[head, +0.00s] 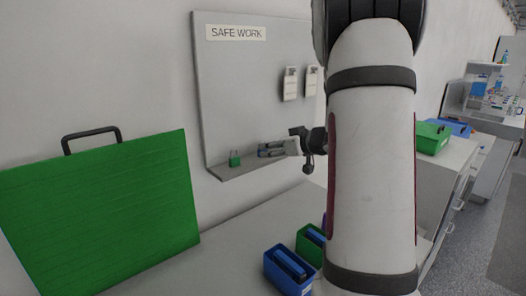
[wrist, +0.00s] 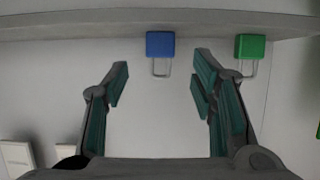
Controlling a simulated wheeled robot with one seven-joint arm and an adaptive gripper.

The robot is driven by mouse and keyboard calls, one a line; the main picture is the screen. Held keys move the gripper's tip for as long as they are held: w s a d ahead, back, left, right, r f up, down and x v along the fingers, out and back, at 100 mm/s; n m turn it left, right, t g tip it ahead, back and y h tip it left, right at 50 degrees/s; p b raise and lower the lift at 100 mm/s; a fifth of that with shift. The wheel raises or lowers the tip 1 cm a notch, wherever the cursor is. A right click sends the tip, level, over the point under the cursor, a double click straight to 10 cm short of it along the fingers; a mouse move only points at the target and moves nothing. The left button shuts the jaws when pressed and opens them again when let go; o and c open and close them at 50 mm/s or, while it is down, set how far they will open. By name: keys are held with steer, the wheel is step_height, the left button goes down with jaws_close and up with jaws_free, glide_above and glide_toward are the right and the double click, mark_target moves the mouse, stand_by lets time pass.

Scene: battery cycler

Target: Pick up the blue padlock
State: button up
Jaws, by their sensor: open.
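The blue padlock (wrist: 160,44) shows in the wrist view with its body against the shelf at the top of the picture and its shackle pointing down the picture. It lies ahead of the gap between the fingertips of my gripper (wrist: 161,66), which is open and empty. In the head view my gripper (head: 261,150) is just above the shelf, and I cannot make out the blue padlock there. A green padlock (wrist: 250,46) is to the right of the blue one in the wrist view, beyond the right finger; it also shows in the head view (head: 235,160).
The shelf (head: 222,173) runs along the foot of a grey board (head: 240,85) labelled SAFE WORK. White tags (head: 290,84) hang on the board. A large green case (head: 100,210) stands at left. Blue (head: 288,270) and green (head: 310,241) boxes sit on the bench below.

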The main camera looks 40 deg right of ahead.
steer(key=x, duration=0.5)
steer(key=shift+p, duration=0.4)
jaws_close()
